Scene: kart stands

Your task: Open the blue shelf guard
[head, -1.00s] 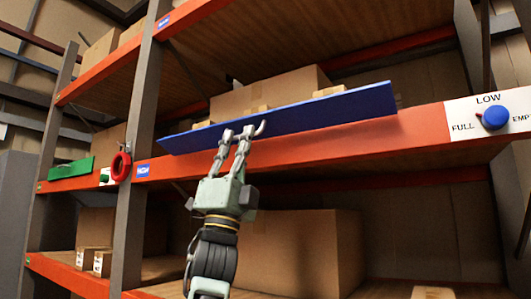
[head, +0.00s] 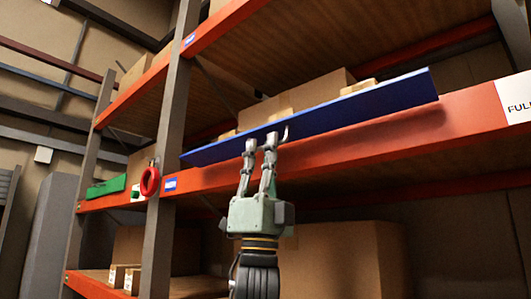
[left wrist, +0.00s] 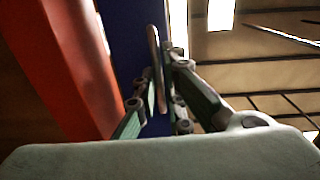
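The blue shelf guard (head: 330,115) is a long flat board along the front of the middle shelf, leaning out in front of the orange beam. A small grey handle (head: 286,134) is on its face. My left gripper (head: 260,146) reaches up to the guard, with its fingers drawn in around the handle. In the left wrist view the handle (left wrist: 154,55) runs between the fingers (left wrist: 160,85), against the blue face of the guard (left wrist: 133,35). The fingers partly hide the handle. My right gripper is not in view.
Cardboard boxes (head: 300,100) stand on the shelf behind the guard. The orange beam (head: 400,145) runs close under it. A grey post (head: 165,220), a red ring (head: 150,181) and a green guard (head: 106,187) are to the left. A larger box (head: 340,260) stands below.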

